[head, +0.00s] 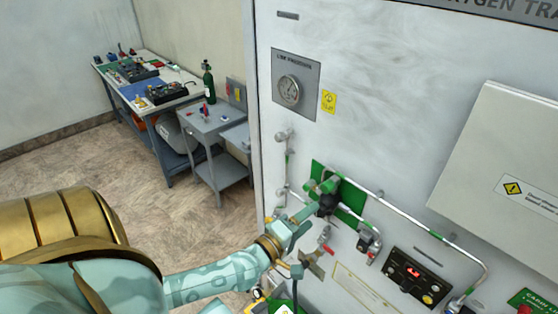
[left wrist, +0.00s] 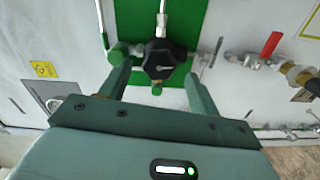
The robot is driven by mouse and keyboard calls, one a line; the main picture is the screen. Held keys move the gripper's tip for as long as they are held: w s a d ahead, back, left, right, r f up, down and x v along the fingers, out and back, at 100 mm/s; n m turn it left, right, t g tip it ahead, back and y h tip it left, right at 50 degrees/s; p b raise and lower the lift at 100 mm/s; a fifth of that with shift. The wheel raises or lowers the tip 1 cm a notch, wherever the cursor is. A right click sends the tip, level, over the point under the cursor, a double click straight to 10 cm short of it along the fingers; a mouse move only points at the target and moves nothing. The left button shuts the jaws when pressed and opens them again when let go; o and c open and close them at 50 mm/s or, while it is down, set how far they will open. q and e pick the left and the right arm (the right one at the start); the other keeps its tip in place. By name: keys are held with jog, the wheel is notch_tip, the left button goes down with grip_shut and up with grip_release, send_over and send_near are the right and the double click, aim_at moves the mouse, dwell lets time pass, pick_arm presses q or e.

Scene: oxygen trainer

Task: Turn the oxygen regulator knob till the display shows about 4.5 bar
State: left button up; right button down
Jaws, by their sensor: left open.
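The black regulator knob (head: 327,204) sits on a green plate (head: 351,206) on the white panel, partly hidden by my left gripper (head: 312,208). In the left wrist view the knob (left wrist: 160,63) has a lobed rim and a light pointer mark. It lies between the two spread fingers of my left gripper (left wrist: 158,74), one on each side; I cannot tell whether they touch it. The display (head: 413,272) shows small red digits, too small to read. My right gripper is not in view.
A round gauge (head: 289,91) is at the upper left of the panel. Metal pipes (head: 400,225) run around the knob. A red-handled valve (left wrist: 271,45) is right of the knob in the left wrist view. A workbench (head: 150,85) and a grey cart (head: 215,135) stand behind.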

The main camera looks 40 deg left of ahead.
pick_arm(q)
jog(key=s+a+b, duration=0.1)
jog(key=s+b, duration=0.2)
jog(key=s, duration=1)
jog(key=shift+s+b, duration=0.2)
jog(key=shift+b, duration=0.1)
